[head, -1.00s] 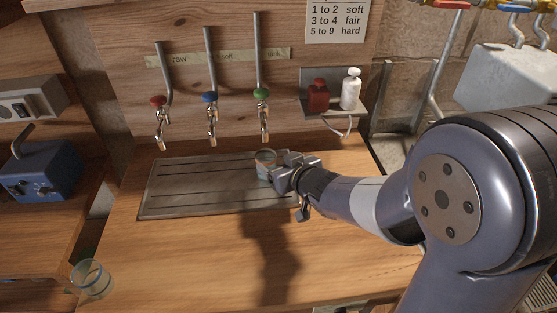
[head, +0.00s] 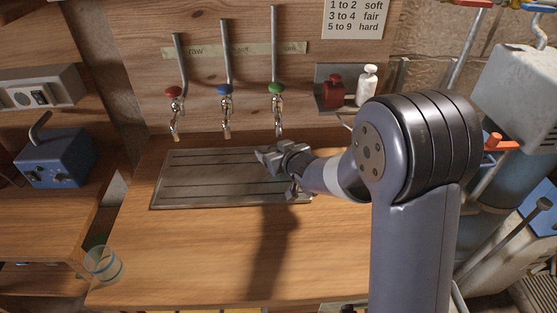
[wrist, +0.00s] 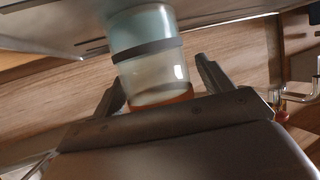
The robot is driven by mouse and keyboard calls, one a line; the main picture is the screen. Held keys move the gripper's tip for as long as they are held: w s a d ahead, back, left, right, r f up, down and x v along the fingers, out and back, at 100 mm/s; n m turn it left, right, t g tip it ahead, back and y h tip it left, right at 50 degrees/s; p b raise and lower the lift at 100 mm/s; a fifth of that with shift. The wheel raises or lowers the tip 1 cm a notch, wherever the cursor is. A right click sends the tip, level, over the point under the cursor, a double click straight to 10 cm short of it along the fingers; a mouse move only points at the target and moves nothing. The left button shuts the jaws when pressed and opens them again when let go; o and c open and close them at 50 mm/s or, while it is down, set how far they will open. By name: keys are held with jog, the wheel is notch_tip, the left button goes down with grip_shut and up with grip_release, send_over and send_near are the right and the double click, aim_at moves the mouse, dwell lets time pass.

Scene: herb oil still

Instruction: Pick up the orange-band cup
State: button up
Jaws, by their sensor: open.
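In the wrist view a clear glass cup (wrist: 150,55) stands between the two fingers of my gripper (wrist: 160,73). It has a pale teal part, a dark band across its middle, and an orange band partly hidden behind the gripper body. The fingers are apart on either side of it, and a gap shows by the right finger. In the head view my gripper (head: 264,156) is low over the back right of the slatted metal tray (head: 185,190). I cannot make out the cup there.
Red (head: 173,92), blue (head: 225,89) and green (head: 275,88) taps hang above the tray. Red (head: 333,92) and white (head: 367,85) bottles sit on a wall shelf. The front counter (head: 220,255) is clear.

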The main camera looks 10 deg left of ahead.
jog(key=shift+c, duration=0.3)
jog(key=c, duration=1.1)
jog(key=shift+r, duration=0.25)
